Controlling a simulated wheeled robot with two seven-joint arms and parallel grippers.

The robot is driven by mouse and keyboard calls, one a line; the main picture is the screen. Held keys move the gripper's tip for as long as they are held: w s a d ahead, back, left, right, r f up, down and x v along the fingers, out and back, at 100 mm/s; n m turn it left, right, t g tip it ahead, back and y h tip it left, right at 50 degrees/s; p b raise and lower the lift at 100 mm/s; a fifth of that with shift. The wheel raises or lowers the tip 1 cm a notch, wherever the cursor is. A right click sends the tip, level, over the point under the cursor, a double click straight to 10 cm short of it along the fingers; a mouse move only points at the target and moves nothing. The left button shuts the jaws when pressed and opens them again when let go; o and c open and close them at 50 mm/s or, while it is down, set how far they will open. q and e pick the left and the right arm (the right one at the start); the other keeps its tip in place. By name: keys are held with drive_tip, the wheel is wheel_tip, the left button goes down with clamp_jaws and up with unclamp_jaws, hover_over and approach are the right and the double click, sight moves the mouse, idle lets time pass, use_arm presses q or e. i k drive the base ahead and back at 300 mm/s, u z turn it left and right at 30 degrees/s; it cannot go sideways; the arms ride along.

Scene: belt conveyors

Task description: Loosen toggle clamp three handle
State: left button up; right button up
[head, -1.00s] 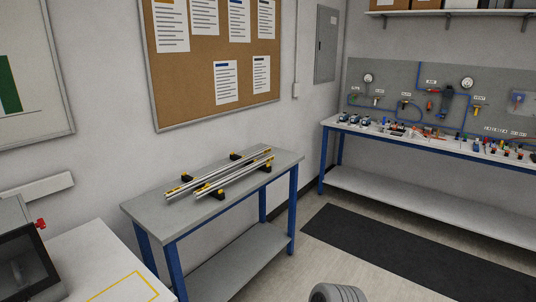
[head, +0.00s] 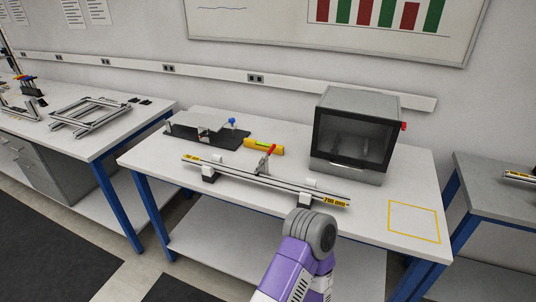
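A purple arm link of mine with a dark grey joint rises at the bottom, in front of the bench. Neither gripper shows.
A grey machine with a dark window (head: 350,140) and a red knob stands at the back right. A black fixture with a blue knob (head: 232,122) and a yellow level (head: 263,147) lie behind the rail. A yellow outlined square (head: 414,221) at right is empty.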

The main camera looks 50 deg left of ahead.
sight(270, 152)
drive_tip(key=k, duration=0.95)
drive_tip(key=u, duration=1.05)
drive_tip(key=i, duration=1.05)
drive_tip(key=u, duration=0.45)
